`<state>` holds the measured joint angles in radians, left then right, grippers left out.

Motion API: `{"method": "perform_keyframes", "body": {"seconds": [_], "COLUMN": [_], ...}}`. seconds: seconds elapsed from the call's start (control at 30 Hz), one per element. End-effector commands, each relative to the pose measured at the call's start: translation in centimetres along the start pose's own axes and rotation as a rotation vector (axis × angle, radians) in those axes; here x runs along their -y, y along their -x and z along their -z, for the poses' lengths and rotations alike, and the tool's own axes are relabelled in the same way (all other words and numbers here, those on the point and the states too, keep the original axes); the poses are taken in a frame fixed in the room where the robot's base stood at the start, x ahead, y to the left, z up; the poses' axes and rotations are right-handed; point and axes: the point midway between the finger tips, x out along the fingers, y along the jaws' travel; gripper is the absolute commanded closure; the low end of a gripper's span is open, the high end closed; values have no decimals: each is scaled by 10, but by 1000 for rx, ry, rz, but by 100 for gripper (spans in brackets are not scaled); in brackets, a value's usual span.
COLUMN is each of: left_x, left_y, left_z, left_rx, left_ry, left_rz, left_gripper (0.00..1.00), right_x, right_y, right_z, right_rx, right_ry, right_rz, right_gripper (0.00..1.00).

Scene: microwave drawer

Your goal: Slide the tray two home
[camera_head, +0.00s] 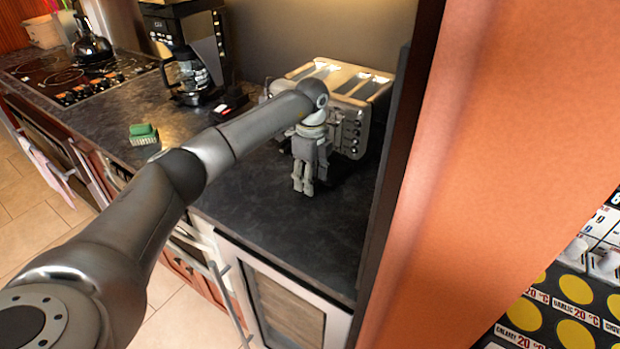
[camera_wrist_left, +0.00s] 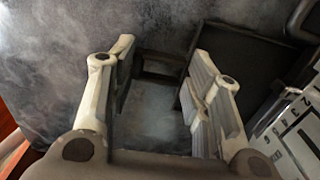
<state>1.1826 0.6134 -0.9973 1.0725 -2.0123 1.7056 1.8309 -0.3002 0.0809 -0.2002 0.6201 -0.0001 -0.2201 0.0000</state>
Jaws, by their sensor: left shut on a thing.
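The silver toaster (camera_head: 345,85) stands on the dark counter against the wall, its knobs on the front face. In the left wrist view its lettered front (camera_wrist_left: 300,135) shows at the lower right. A flat dark tray (camera_wrist_left: 245,65) sticks out low from the toaster. My left gripper (camera_head: 304,188) points down just in front of the toaster. In the wrist view its fingers (camera_wrist_left: 160,85) stand apart on either side of a dark end piece, which looks like part of the tray. The fingers hide much of the contact. My right gripper is not in view.
A coffee maker (camera_head: 190,50) stands left of the toaster. A green-topped sponge (camera_head: 143,134) lies on the counter (camera_head: 265,205). A tall wooden panel (camera_head: 480,130) closes off the right side. The counter in front of the gripper is clear.

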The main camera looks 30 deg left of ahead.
Motion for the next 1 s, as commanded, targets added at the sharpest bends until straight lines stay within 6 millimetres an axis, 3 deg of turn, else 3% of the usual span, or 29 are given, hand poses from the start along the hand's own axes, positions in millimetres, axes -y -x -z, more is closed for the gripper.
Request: {"method": "perform_keyframes", "body": {"seconds": [1.0], "left_x": [39], "left_y": [-1], "left_z": [0], "left_rx": [0], "left_ry": [0], "left_rz": [1], "left_gripper": [98], "right_x": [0], "right_y": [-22], "right_z": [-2], "right_rx": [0], "right_ry": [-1], "right_rz": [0], "right_gripper": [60]}}
